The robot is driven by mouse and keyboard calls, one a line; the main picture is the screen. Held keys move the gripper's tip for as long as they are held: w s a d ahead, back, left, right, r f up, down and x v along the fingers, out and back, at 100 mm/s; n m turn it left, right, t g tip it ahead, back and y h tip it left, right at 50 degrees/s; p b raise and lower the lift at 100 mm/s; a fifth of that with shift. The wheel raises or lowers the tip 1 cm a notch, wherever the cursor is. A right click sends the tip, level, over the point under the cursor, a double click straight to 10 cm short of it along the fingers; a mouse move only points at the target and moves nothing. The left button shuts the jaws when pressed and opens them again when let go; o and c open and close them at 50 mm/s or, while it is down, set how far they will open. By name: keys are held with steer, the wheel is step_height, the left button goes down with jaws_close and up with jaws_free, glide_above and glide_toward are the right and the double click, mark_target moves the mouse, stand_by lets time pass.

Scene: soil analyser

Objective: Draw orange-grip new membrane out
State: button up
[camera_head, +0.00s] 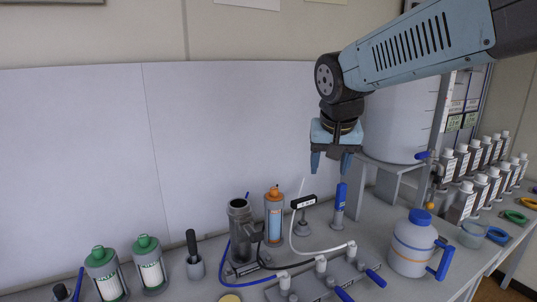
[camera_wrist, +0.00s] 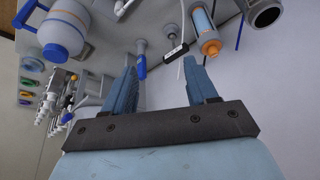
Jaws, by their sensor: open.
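The orange-grip membrane (camera_head: 273,194) stands upright on the bench, its orange cap on top and a blue body showing inside a grey sleeve. In the wrist view its orange end (camera_wrist: 210,47) shows at the top, right of centre, beyond the right finger. My gripper (camera_head: 331,163) is open and empty, pointing down in the air above and to the right of the membrane, apart from everything. In the wrist view both fingers of my gripper (camera_wrist: 162,72) are spread with nothing between them. The lower end of the membrane is hidden by its sleeve.
An open grey metal housing (camera_head: 239,232) stands left of the membrane. A small black display (camera_head: 303,202) and a blue-handled piece (camera_head: 340,196) stand to its right. Hoses and a valve block (camera_head: 320,277) lie in front. A white jug (camera_head: 411,246) stands farther right.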

steer(key=w+a+m, duration=0.1)
steer(key=w+a, duration=0.5)
steer(key=w, duration=0.2)
steer(key=m+h, duration=0.1)
glide_toward(274, 188)
steer(key=x, duration=0.9)
jaws_close()
steer(key=c, duration=0.6)
jaws_free()
jaws_close()
steer(key=shift+r, duration=0.65)
